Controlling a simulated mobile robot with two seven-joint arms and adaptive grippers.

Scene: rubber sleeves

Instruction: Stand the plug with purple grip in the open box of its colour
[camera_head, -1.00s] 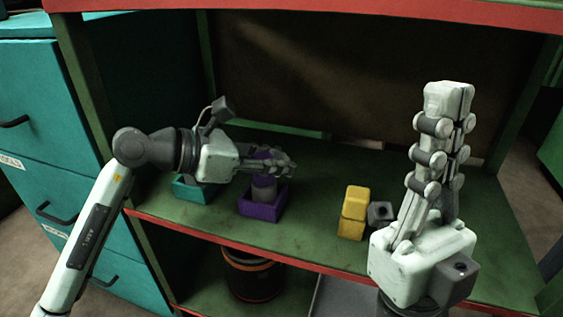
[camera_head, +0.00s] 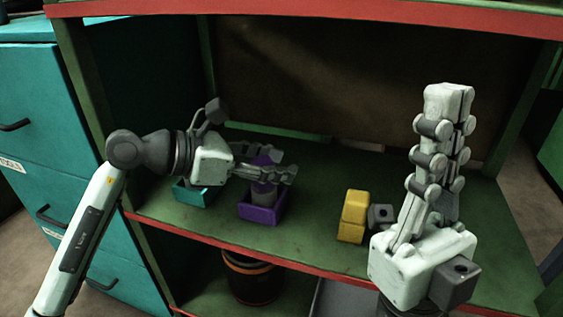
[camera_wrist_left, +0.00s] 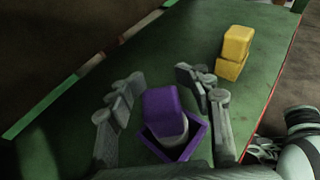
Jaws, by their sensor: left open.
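The plug with purple grip (camera_wrist_left: 161,108) stands in the open purple box (camera_head: 262,215), its grey lower part inside the walls and its purple top above them. The plug also shows in the head view (camera_head: 264,190), partly hidden by the fingers. My left gripper (camera_head: 287,163) is open around the plug's upper part, with a finger on either side; in the left wrist view both fingers (camera_wrist_left: 160,86) stand apart from the grip. My right gripper (camera_head: 450,88) points up at the right, its fingers close together, holding nothing that I can see.
A teal open box (camera_head: 195,196) stands left of the purple box.

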